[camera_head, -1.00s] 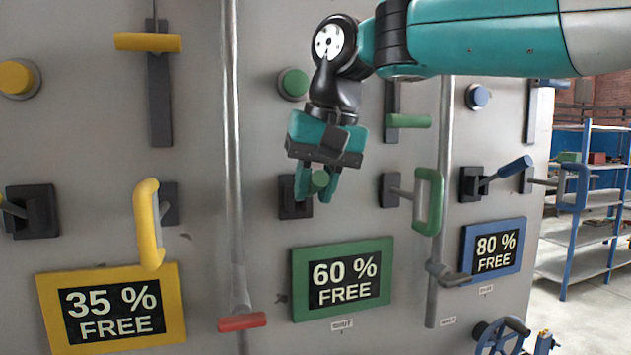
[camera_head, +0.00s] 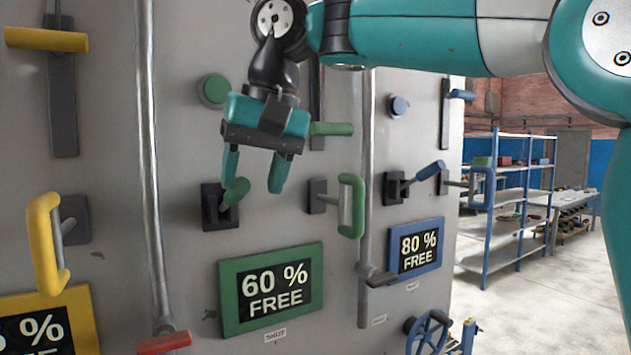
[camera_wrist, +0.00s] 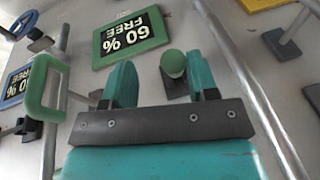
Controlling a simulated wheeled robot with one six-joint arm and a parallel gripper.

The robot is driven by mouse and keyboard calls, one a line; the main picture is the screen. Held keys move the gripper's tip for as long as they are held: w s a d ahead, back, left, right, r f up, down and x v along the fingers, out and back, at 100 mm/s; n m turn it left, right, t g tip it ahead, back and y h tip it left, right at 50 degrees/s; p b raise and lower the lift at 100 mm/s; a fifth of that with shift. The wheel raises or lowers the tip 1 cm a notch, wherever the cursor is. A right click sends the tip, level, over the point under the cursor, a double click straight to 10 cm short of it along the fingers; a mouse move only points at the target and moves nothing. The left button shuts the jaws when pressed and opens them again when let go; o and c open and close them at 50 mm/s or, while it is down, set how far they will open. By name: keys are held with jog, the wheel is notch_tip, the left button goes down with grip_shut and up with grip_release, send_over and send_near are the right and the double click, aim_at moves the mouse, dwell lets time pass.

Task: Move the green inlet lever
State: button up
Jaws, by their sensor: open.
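The green lever (camera_head: 236,191) sits on a black wall plate (camera_head: 212,220) above the green "60 % FREE" sign (camera_head: 270,287). It sticks out from the plate, slanting up and to the right in the head view. My gripper (camera_head: 254,186) is open, fingers pointing down, in front of the panel at the lever. In the wrist view the lever's round green end (camera_wrist: 174,65) shows between the two fingers of my gripper (camera_wrist: 160,78), closer to the right finger. I cannot tell whether a finger touches it.
A green loop handle (camera_head: 351,206) is right of the lever, and a green bar handle (camera_head: 331,128) is above right. A vertical metal pipe (camera_head: 148,170) runs left of my gripper. A blue lever (camera_head: 430,171) is farther right. Open floor (camera_head: 520,305) lies beyond.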

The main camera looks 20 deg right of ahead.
jog(key=s+d, duration=0.6)
jog(key=s, duration=0.1)
jog(key=shift+s, duration=0.35)
jog(key=shift+d, duration=0.15)
